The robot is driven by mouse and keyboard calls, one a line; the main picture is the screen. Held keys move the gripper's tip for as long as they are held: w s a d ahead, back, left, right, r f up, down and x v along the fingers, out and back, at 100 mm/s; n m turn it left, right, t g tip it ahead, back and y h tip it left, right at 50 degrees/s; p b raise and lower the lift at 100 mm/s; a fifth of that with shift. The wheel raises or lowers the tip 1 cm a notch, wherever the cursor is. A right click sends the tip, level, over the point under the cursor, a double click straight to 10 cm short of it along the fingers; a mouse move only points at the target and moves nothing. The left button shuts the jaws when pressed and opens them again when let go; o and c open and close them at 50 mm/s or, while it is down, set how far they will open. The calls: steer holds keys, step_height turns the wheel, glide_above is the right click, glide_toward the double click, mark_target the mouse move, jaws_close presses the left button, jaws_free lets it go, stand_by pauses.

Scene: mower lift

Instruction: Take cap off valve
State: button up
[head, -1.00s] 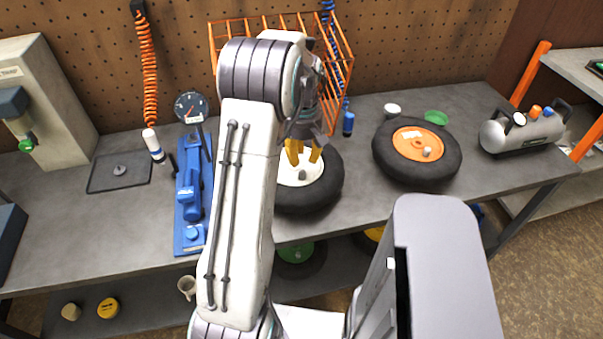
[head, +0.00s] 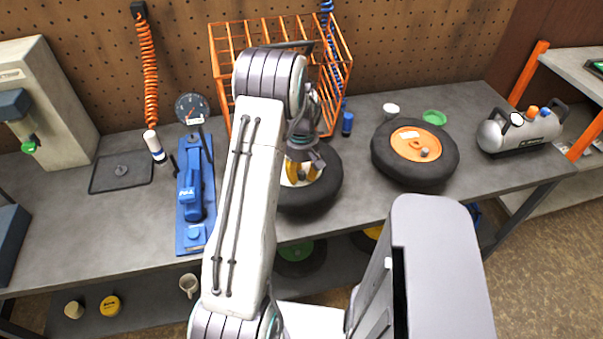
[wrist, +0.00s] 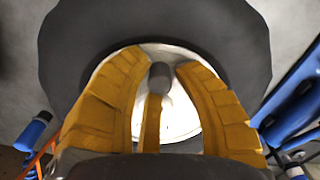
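A black tire with a white hub (wrist: 185,112) lies flat on the bench; the tire (head: 318,195) shows in the head view below my gripper. The grey valve cap (wrist: 159,76) stands up at the hub and shows between my fingers in the wrist view. My gripper (wrist: 157,75) has yellow fingers spread apart around the cap, with gaps on both sides. In the head view my gripper (head: 302,172) is low over the hub, and the fingers partly hide it. The valve stem under the cap is hidden.
A second tire with an orange hub (head: 408,143) lies to the right, near a grey air tank (head: 520,132). An orange wire basket (head: 225,75) stands behind my gripper. A blue tool with a gauge (head: 190,235) is to the left.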

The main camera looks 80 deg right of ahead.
steer(key=c, duration=0.4)
steer(key=shift+c, duration=0.2)
steer(key=shift+r, duration=0.15)
